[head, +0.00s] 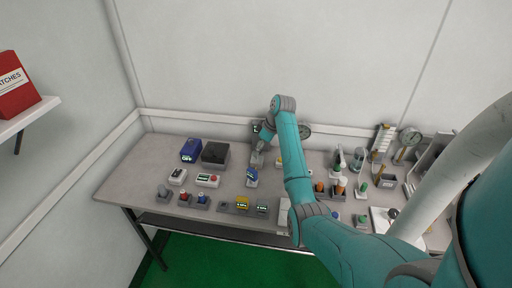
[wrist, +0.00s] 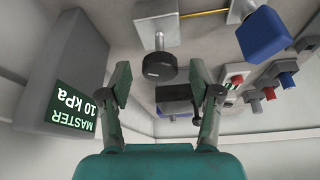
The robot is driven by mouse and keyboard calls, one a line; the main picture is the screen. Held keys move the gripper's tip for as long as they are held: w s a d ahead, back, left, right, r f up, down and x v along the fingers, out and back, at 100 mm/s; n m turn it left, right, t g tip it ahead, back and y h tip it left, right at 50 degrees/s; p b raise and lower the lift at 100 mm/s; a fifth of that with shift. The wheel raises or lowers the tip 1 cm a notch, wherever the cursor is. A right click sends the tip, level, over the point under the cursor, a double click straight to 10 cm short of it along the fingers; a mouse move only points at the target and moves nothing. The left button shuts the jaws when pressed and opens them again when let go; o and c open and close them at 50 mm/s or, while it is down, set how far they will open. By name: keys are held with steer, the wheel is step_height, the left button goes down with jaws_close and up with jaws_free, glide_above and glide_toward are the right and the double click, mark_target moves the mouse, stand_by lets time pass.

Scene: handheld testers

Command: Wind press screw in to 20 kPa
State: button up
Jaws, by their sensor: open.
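A black round knob (wrist: 158,66), which looks like the press screw's handle, sits on a short shaft out of a pale block (wrist: 158,20) in the wrist view. My gripper (wrist: 160,82) is open, with one finger on each side of the knob's line; I cannot tell whether either touches it. A grey box with a green display (wrist: 72,107) reads "MASTER 10 kPa", upside down, at the left of the wrist view. In the head view my gripper (head: 259,149) is low over the back middle of the bench, and my wrist partly hides the press.
A blue-faced device (wrist: 264,35) is close at the right of the wrist view; a blue tester (head: 252,177) stands in front of my gripper in the head view. Dark and blue boxes (head: 190,150) are at the back left. Bottles and gauges crowd the bench's right. Bare bench (head: 140,175) shows at left.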

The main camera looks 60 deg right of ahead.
steer(key=c, duration=1.1)
steer(key=shift+c, duration=0.3)
steer(key=m, duration=0.2)
steer(key=m+h, duration=0.1)
steer(key=m, duration=0.1)
steer(key=m+h, duration=0.1)
steer(key=m, duration=0.1)
steer(key=shift+a, duration=0.3)
steer(key=m+h, duration=0.1)
steer(key=m, duration=0.1)
steer(key=m+g+h, duration=0.1)
steer(key=m, duration=0.2)
steer(key=shift+w+a+m, duration=0.1)
steer(key=shift+w+m, duration=0.05)
steer(key=shift+m, duration=0.15)
steer(key=m+g, duration=0.1)
steer(key=m, duration=0.2)
steer(key=m+g+h, duration=0.1)
steer(key=m, duration=0.2)
steer(key=shift+w+a, duration=0.1)
steer(key=shift+w, duration=0.1)
steer(key=m+g, duration=0.1)
steer(key=m, duration=0.1)
steer(key=m+g, duration=0.1)
steer(key=m, duration=0.2)
steer(key=shift+w+m, duration=0.2)
steer(key=shift+m, duration=0.1)
